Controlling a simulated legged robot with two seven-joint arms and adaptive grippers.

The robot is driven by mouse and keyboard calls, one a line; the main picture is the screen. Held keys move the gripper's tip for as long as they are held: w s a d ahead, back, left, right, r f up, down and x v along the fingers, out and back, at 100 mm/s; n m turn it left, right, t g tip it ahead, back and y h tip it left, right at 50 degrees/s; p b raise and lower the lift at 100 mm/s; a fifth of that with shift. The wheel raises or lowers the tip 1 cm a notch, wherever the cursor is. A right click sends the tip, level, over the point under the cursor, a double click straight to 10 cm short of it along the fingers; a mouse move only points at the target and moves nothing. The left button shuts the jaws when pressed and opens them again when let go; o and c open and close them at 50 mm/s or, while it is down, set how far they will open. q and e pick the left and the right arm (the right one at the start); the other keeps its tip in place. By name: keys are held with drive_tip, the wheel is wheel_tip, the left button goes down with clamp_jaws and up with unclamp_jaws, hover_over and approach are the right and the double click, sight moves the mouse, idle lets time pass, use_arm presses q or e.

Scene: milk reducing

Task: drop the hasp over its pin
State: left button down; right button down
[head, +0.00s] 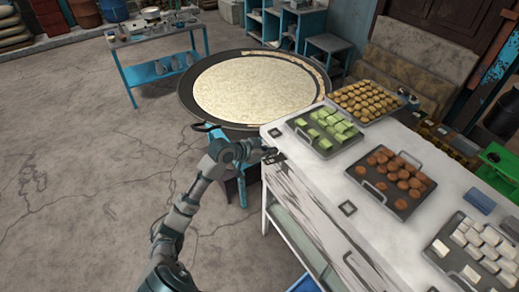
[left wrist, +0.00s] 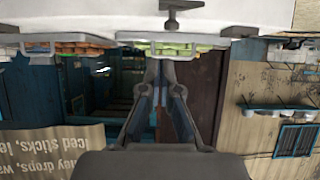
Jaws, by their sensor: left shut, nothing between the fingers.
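My left arm reaches to the near left corner of the white glass-fronted counter (head: 300,165). My left gripper (head: 270,155) is at the counter's edge, shut and empty. In the left wrist view its fingers (left wrist: 165,75) meet at the tips. A dark metal fitting (head: 276,132) is on the counter top just beyond the gripper, and a second one (head: 347,208) lies farther along the same edge. The left wrist view, turned upside down, shows a grey metal fitting (left wrist: 181,14) on the white surface. I cannot tell which part is the hasp or its pin. My right gripper is not in view.
Trays of green (head: 325,130), brown (head: 392,182), yellow (head: 362,100) and white sweets (head: 478,250) cover much of the counter top. A wide pan of milk (head: 255,88) stands beyond the gripper. A blue table (head: 160,70) is behind. The floor at left is clear.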

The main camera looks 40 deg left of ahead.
sight(273, 163)
use_arm(q)
drive_tip(key=shift+x, duration=1.05)
wheel_tip(273, 163, down, 2)
drive_tip(key=shift+s+d+f+p, duration=0.15)
drive_tip(key=shift+f+p, duration=0.1)
drive_tip(key=shift+p, duration=0.1)
drive_tip(key=shift+s+f, duration=0.3)
drive_tip(key=shift+f, duration=0.25)
drive_tip(key=shift+a+f, duration=0.3)
drive_tip(key=shift+a, duration=0.25)
drive_tip(key=shift+d, duration=0.1)
